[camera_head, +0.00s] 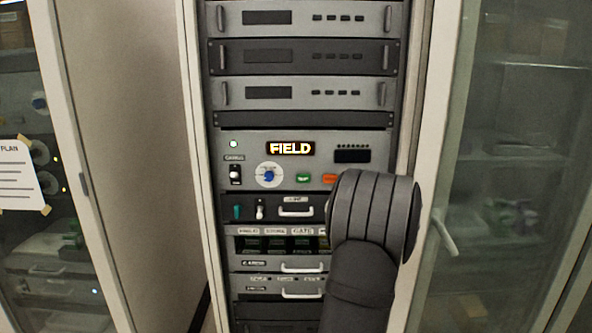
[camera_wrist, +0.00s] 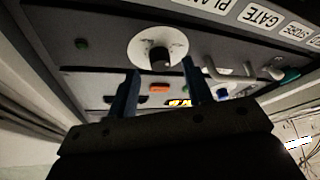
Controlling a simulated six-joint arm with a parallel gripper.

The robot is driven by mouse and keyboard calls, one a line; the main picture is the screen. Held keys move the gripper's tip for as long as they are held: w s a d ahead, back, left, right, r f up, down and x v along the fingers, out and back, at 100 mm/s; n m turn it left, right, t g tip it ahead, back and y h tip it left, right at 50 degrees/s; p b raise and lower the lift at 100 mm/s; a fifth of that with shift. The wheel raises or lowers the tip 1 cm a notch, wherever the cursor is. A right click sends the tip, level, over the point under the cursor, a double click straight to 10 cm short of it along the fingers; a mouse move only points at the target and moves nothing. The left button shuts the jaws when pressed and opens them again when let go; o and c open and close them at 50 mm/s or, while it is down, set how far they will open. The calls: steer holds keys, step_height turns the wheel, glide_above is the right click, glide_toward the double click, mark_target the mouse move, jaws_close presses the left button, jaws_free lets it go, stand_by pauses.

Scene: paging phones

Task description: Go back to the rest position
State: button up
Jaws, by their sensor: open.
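My gripper (camera_wrist: 163,80) shows in the wrist view, its two dark blue fingers apart with nothing between them. The fingers point toward the rack face, just short of a round white dial with a black knob (camera_wrist: 158,56). In the head view my own arm hides the gripper and that dial. The lit FIELD display (camera_head: 290,148) is on a grey panel, with a blue selector knob (camera_head: 269,176) below it. The display also shows, partly hidden, in the wrist view (camera_wrist: 181,102). I cannot tell whether the fingers touch the panel.
A green button (camera_head: 303,178) and an orange button (camera_head: 330,179) are on the panel. Below are drawers with white handles (camera_head: 296,211) and a labelled tray (camera_head: 250,232). Glass cabinet doors stand at both sides; the right one has a protruding handle (camera_head: 444,232).

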steer(key=v, duration=1.5)
steer(key=w+a+r+m+h, duration=0.2)
steer(key=w+m+h, duration=0.4)
steer(key=m, duration=0.6)
steer(key=w+a+r+m+g+h, duration=0.1)
steer(key=w+a+r+m+h, duration=0.2)
steer(key=w+m+h, duration=0.3)
steer(key=w+r+m, duration=0.1)
steer(key=w+m, duration=0.3)
steer(key=m, duration=0.3)
steer(key=shift+a+h, duration=0.3)
steer(key=shift+h, duration=0.1)
steer(key=shift+m+g, duration=0.3)
steer(key=shift+c, duration=0.5)
